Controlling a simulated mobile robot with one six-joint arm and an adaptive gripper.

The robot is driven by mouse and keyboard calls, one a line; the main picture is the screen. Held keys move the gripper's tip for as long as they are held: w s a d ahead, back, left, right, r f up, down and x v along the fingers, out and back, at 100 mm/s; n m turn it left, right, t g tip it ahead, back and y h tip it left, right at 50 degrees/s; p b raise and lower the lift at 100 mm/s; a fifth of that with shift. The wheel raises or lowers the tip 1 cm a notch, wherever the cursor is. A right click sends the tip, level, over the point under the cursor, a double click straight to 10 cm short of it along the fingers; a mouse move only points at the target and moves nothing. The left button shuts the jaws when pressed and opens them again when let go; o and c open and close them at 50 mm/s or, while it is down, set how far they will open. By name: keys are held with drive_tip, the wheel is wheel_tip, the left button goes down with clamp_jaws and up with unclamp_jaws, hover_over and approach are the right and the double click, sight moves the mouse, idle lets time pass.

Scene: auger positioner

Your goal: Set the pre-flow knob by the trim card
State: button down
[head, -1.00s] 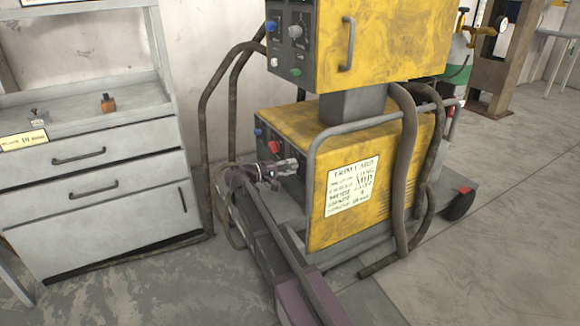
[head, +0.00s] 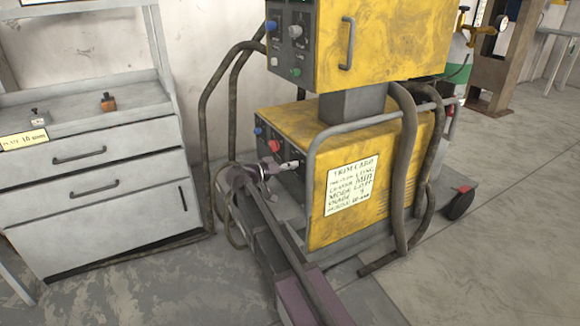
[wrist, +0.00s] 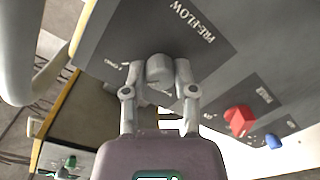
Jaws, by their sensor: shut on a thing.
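The grey pre-flow knob (wrist: 159,71) is on the dark panel under the upside-down PRE-FLOW lettering in the wrist view. The fingers of my gripper (wrist: 160,76) are closed on its two sides. Small scale lettering beside the knob is hard to read. In the head view my gripper (head: 283,166) is at the front of the lower yellow unit, and the knob cannot be made out there.
A red knob (wrist: 239,120) and a blue knob (wrist: 273,141) are on the same panel. A grey rail (head: 310,165) stands close beside my gripper. The upper yellow cabinet (head: 400,45) is above, and a drawer cabinet (head: 90,205) stands at left.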

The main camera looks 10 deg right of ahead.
drive_tip(key=shift+d+m, duration=0.1)
drive_tip(key=shift+m, duration=0.5)
drive_tip(key=shift+c, duration=2.1)
unclamp_jaws()
